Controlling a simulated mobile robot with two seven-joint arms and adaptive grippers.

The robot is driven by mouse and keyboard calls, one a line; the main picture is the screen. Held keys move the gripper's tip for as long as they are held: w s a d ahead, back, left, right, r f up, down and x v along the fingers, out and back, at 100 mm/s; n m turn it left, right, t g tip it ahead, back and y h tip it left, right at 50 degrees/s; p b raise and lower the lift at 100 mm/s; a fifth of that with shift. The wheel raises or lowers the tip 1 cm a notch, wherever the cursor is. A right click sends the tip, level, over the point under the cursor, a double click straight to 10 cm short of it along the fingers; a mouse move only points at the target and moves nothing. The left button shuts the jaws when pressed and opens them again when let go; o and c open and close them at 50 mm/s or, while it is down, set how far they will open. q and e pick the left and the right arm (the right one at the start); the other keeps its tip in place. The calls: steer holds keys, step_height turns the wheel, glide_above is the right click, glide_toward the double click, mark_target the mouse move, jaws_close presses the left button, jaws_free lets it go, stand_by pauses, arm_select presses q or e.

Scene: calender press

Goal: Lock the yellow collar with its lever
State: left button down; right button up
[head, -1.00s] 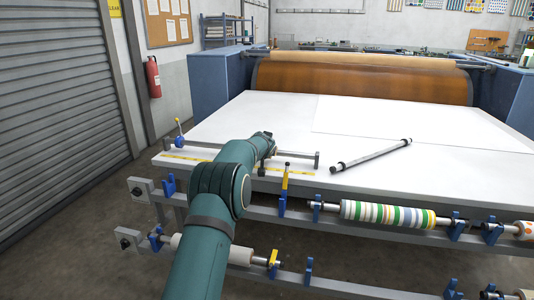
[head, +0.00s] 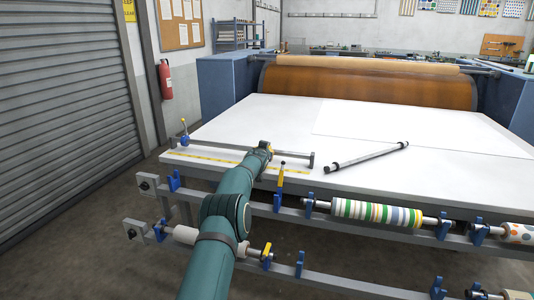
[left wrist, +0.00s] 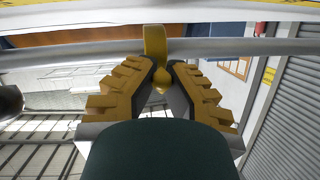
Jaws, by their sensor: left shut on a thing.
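A thin rod runs above the near left edge of the white table (head: 350,118). A yellow collar (left wrist: 155,42) sits around the rod in the left wrist view, with its yellow lever end (left wrist: 162,78) below. My left gripper (left wrist: 160,74) is closed around that lever end, its toothed fingers on either side. In the head view my left gripper (head: 265,150) is over the rod; a bit of yellow shows at its tip, and the arm hides most of the collar. A blue collar with an upright lever (head: 184,138) stands at the rod's left end. My right gripper is not in view.
A loose dark-ended bar (head: 366,158) lies on the table. A striped roller (head: 376,213) rests in blue holders on the front rail. The table's back is clear.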

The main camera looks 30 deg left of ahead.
arm_select(q)
steer(key=shift+a, duration=0.1)
stand_by(0.3)
steer(key=c, duration=1)
jaws_free()
steer(key=shift+a, duration=0.1)
steer(key=shift+c, duration=0.2)
steer(key=shift+d, duration=0.25)
steer(key=shift+s+d+r, duration=0.1)
steer(key=shift+s+d, duration=0.05)
steer(key=shift+d, duration=0.2)
steer(key=shift+s+d+r, duration=0.1)
steer(key=shift+s+r, duration=0.05)
steer(key=shift+s, duration=0.35)
steer(key=shift+s+d+r, duration=0.1)
steer(key=shift+s, duration=0.35)
steer(key=v, duration=0.9)
steer(key=shift+s, duration=0.15)
